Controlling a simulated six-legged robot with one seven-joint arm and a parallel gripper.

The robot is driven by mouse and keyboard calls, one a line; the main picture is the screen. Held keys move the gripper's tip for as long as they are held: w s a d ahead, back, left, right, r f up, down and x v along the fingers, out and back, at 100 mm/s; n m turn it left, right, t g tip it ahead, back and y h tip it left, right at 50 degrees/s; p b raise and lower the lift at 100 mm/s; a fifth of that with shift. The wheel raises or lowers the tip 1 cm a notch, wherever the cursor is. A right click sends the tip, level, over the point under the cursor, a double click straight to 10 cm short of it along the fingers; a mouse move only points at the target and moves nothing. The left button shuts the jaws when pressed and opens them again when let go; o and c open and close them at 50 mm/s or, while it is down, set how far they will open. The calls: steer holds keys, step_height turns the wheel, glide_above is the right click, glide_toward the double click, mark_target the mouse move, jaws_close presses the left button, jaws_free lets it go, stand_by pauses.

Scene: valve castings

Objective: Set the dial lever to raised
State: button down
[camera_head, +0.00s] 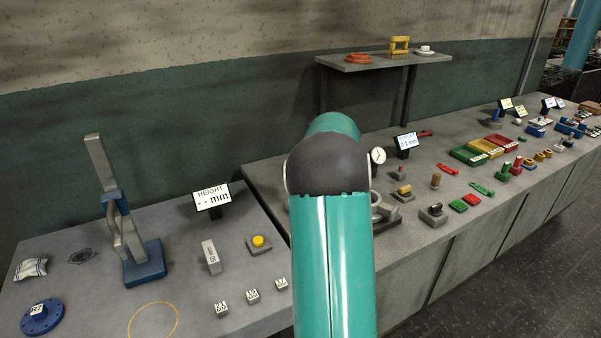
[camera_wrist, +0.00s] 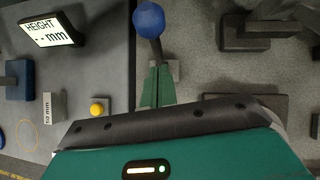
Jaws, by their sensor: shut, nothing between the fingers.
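In the wrist view, a lever with a round blue knob (camera_wrist: 149,20) on a dark stem stands on a small grey base (camera_wrist: 173,70). I take it to be the dial lever. My gripper (camera_wrist: 157,72) shows there as two green fingers, shut and empty, in front of the stem's lower end and base. I cannot tell whether they touch the lever. In the head view a dial gauge (camera_head: 379,156) with a white face stands just right of my arm. The lever and my gripper are hidden behind my arm in that view.
The height display (camera_head: 212,197) and yellow button (camera_head: 258,241) are left of my arm. A blue-based height gauge (camera_head: 143,264) stands farther left. Right of my arm are small castings, coloured trays (camera_head: 478,150) and another display (camera_head: 406,142). A wall shelf (camera_head: 383,61) is above.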

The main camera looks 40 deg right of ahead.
steer(key=w+r+v, duration=0.1)
steer(key=v, duration=0.8)
steer(key=shift+d+r, duration=0.3)
steer(key=shift+d, duration=0.05)
steer(key=shift+a, duration=0.1)
steer(key=s+a+r+n+g+y, duration=0.1)
steer(key=s+a+r+n, duration=0.1)
steer(key=a+n, duration=0.9)
steer(key=s+a+r+n+y, duration=0.1)
steer(key=a+r+n, duration=0.3)
steer(key=a, duration=1.3)
steer(key=s+a+f+n, duration=0.3)
steer(key=s+a+n, duration=0.5)
steer(key=n, duration=0.3)
steer(key=s+a+f+n+g+h, duration=0.1)
steer(key=s+a+f+n, duration=0.3)
steer(key=s+a+n, duration=0.5)
steer(key=shift+a+n, duration=1)
steer(key=shift+n, duration=0.2)
steer(key=shift+s+f, duration=0.1)
